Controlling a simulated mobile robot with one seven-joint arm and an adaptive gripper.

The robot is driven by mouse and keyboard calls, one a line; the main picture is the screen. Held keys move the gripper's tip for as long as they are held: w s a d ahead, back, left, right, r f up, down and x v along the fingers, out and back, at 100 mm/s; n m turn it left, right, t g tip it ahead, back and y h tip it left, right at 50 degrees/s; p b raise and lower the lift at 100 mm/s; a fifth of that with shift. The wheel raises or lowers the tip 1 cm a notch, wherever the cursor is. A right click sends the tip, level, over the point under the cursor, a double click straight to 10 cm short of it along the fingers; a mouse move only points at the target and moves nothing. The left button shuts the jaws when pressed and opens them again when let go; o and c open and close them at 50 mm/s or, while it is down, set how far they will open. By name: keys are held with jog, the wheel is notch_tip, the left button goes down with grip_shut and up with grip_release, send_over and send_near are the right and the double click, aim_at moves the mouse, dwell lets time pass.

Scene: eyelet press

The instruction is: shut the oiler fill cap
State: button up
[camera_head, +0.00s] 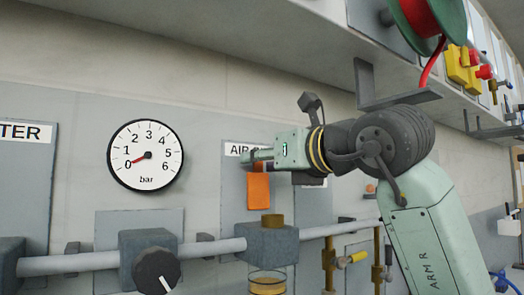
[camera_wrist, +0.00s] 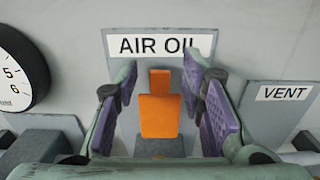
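The orange fill cap (camera_head: 258,190) stands raised, its flat face upright, above the oiler (camera_head: 267,245), a grey block with a brass neck and a clear bowl of amber oil. In the wrist view the cap (camera_wrist: 160,115) is a wide orange plate with a smaller tab on top. My gripper (camera_head: 256,158) is at the cap's top edge in the head view. In the wrist view my gripper (camera_wrist: 160,88) is open, its purple pads on either side of the cap with gaps to both. Whether a fingertip touches the cap cannot be told.
A pressure gauge (camera_head: 146,156) is on the wall at left, above a black knob (camera_head: 156,271) on the grey pipe (camera_head: 70,262). Brass valves (camera_head: 329,262) stand right of the oiler. A shelf (camera_head: 240,30) with a red reel (camera_head: 423,14) overhangs above.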

jog(key=shift+w+a, duration=0.2)
jog(key=shift+w, duration=0.1)
jog(key=shift+c, duration=0.4)
grip_shut()
dwell(0.4)
